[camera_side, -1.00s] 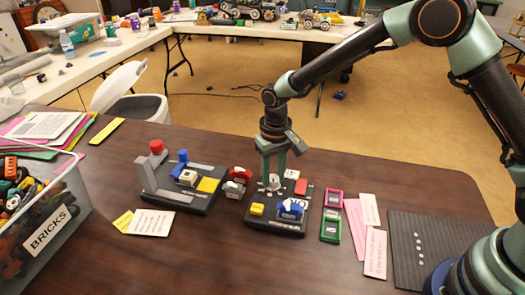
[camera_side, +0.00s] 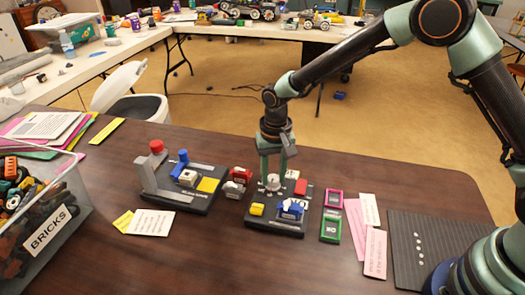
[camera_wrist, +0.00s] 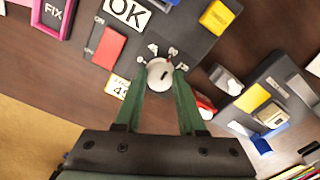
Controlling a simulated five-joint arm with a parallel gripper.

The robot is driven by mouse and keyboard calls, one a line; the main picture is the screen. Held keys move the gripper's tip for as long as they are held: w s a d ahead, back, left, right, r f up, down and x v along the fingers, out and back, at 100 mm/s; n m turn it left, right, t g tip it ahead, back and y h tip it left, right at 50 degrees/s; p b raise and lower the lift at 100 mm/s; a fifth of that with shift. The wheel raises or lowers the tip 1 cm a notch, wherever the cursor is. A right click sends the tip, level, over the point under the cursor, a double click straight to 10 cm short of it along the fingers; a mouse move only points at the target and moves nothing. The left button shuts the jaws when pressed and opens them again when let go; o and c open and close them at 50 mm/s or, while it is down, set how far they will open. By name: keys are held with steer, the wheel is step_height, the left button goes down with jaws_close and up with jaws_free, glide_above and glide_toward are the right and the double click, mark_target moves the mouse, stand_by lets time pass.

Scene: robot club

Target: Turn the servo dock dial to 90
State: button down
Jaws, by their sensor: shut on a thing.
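The dark servo dock (camera_side: 271,216) lies flat on the table in the side view. Its pale round dial (camera_wrist: 160,73) sits between my fingertips in the wrist view, with a short dark mark on its face. The dial also shows under my gripper in the side view (camera_side: 273,183). My gripper (camera_wrist: 160,78) points down and is shut on the dial, one finger on each side.
The dock carries a red block (camera_side: 301,187), a yellow block (camera_side: 256,209) and a blue part by an OK card (camera_side: 291,207). A second dark board (camera_side: 182,198) stands left, with small red and white pieces between. A brick bin (camera_side: 48,232) is far left.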

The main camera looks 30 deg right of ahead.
mark_target(274, 178)
steer(key=c, duration=0.5)
jaws_free()
steer(key=shift+r, duration=0.1)
step_height(274, 178, up, 12)
steer(key=shift+d, duration=0.1)
steer(key=s+d+r+n+t, duration=0.2)
steer(key=s+d+r+t, duration=0.1)
steer(key=s+d+r, duration=0.5)
steer(key=s+d+r+n+t, duration=0.1)
steer(key=s+d+t, duration=0.1)
steer(key=s+d, duration=0.5)
steer(key=shift+s+d+r+n, duration=0.2)
steer(key=shift+s+r+n, duration=0.1)
steer(key=shift+s, duration=0.5)
